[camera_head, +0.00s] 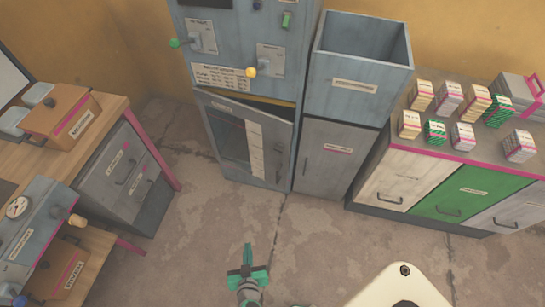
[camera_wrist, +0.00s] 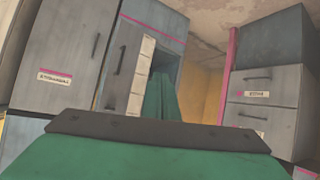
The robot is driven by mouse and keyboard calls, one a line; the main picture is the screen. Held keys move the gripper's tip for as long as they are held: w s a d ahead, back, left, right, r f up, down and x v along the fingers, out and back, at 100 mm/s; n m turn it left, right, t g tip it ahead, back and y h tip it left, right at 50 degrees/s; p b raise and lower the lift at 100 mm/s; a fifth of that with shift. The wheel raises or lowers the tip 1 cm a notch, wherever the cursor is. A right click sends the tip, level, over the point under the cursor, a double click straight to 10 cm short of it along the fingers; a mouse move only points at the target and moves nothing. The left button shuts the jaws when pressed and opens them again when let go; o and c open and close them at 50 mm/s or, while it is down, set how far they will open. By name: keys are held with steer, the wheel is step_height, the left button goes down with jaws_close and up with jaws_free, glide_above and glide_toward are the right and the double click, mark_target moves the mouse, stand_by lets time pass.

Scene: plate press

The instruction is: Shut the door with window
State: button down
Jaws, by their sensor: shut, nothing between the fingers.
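The grey door with window (camera_head: 240,138) is in the lower part of the blue-grey press cabinet (camera_head: 243,45). It stands slightly ajar, with a dark gap along its top right; a pale paper strip runs down it beside the dark pane. In the wrist view the door (camera_wrist: 122,65) is left of centre, seen at a slant. My gripper (camera_head: 248,252) is shut and empty, in front of the door and apart from it in the head view. Its green fingers (camera_wrist: 160,95) point toward the cabinet in the wrist view.
A grey cupboard (camera_head: 330,155) with an open-topped bin (camera_head: 355,85) stands right of the press. A counter with several small boxes (camera_head: 465,100) is further right. A wooden desk (camera_head: 130,110) with grey drawers (camera_head: 120,170) is left. The floor (camera_head: 190,245) between is clear.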

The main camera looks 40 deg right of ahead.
steer(key=w+d+r+m+g+h, duration=0.1)
steer(key=w+d+r+m+h, duration=0.35)
steer(key=w+d, duration=0.35)
steer(key=w+d+r+m+h, duration=0.3)
steer(key=w+d+r+h, duration=0.3)
steer(key=w, duration=0.3)
steer(key=s+x, duration=0.1)
steer(key=x, duration=1.3)
steer(key=shift+w+d+f, duration=0.2)
steer(key=shift+d+f, duration=0.4)
steer(key=shift+f, duration=0.2)
steer(key=shift+w, duration=0.1)
